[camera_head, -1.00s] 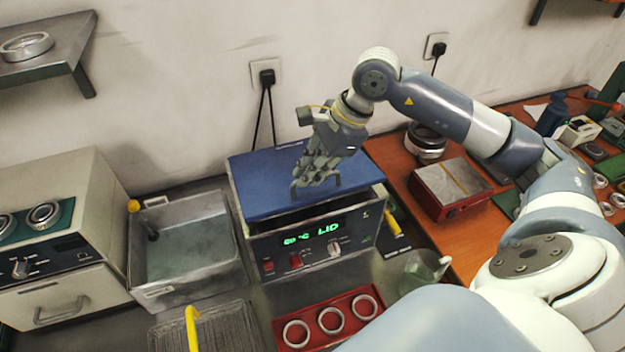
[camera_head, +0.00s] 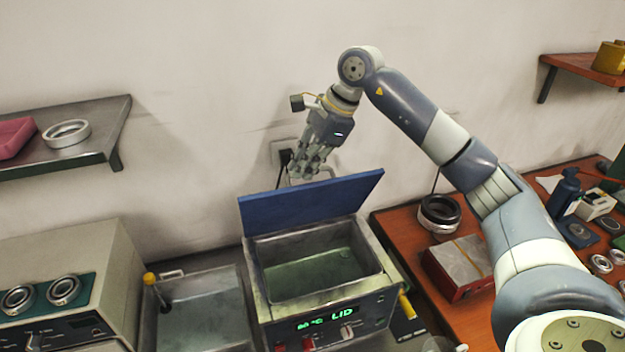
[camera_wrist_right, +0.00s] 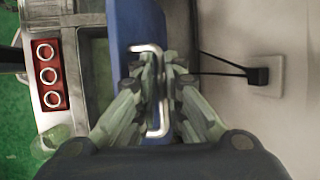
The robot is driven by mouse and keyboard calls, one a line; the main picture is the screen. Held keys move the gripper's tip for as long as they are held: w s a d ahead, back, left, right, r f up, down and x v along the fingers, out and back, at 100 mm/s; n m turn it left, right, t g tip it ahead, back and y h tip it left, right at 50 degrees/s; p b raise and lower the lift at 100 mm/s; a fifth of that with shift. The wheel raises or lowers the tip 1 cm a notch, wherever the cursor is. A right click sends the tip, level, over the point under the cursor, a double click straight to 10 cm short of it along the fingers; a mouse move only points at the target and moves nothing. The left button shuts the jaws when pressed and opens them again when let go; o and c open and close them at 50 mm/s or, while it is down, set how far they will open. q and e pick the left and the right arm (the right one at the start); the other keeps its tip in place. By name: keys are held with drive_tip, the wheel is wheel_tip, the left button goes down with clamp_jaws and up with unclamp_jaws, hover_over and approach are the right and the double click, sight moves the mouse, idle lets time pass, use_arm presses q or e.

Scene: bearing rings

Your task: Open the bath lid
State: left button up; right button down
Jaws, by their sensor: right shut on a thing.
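The blue bath lid (camera_head: 312,202) stands tilted up at the back of the bath (camera_head: 318,275). The bath's open basin shows below it, and its front panel reads "LID" in green. My right gripper (camera_head: 304,172) is at the lid's upper edge, against the wall side. In the right wrist view my right gripper (camera_wrist_right: 157,90) is shut on the lid's metal handle (camera_wrist_right: 153,48), with the blue lid (camera_wrist_right: 125,25) behind it. My left gripper is not in view.
A sink-like tank (camera_head: 200,310) stands left of the bath, and a cabinet with rings (camera_head: 64,290) further left. A wall shelf (camera_head: 95,150) is at upper left. A red box (camera_head: 455,268) stands on the bench at right. The wall socket (camera_wrist_right: 268,75) is close by.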

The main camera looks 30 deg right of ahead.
drive_tip(key=shift+w+d+f+p, duration=0.15)
drive_tip(key=shift+w, duration=0.45)
drive_tip(key=shift+w+d+f+p, duration=0.1)
drive_tip(key=shift+w, duration=0.45)
drive_tip(key=shift+w+d+f+p, duration=0.15)
drive_tip(key=shift+w, duration=0.45)
drive_tip(key=c, duration=1.7)
unclamp_jaws()
drive_tip(key=shift+w, duration=0.1)
drive_tip(key=v, duration=0.3)
drive_tip(key=w+v, duration=0.1)
drive_tip(key=v, duration=0.7)
drive_tip(key=shift+w+d+r, duration=0.1)
drive_tip(key=shift+d+r, duration=0.1)
drive_tip(key=shift+r, duration=0.15)
